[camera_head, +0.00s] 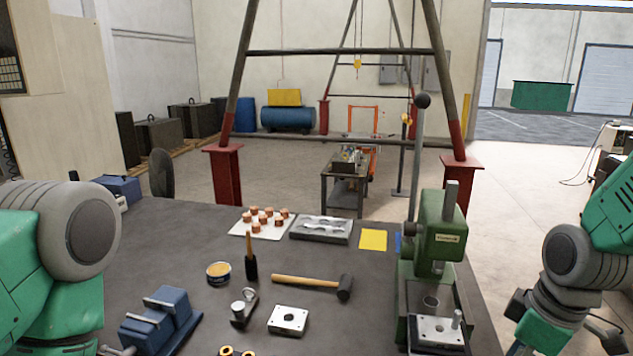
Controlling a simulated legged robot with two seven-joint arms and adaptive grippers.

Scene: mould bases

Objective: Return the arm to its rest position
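My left arm (75,235), green with a grey joint, fills the lower left edge beside the workbench; its gripper lies outside the picture. My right arm (575,255) comes in from the right edge and bends down beside the green press; its gripper does not show, and the arm runs out of the bottom of the picture. Neither arm visibly touches anything on the bench. A square steel mould plate (288,320) with holes lies flat at the front middle of the bench. Another plate (428,331) with an upright pin sits on the press bed.
The dark workbench (190,235) holds a blue vise (157,318), a hammer (310,284), a brush (250,258), a yellow tin (218,272), copper pieces on a white sheet (250,231), a grey tray (320,230) and a yellow note (373,239). The tall green press (437,240) stands right.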

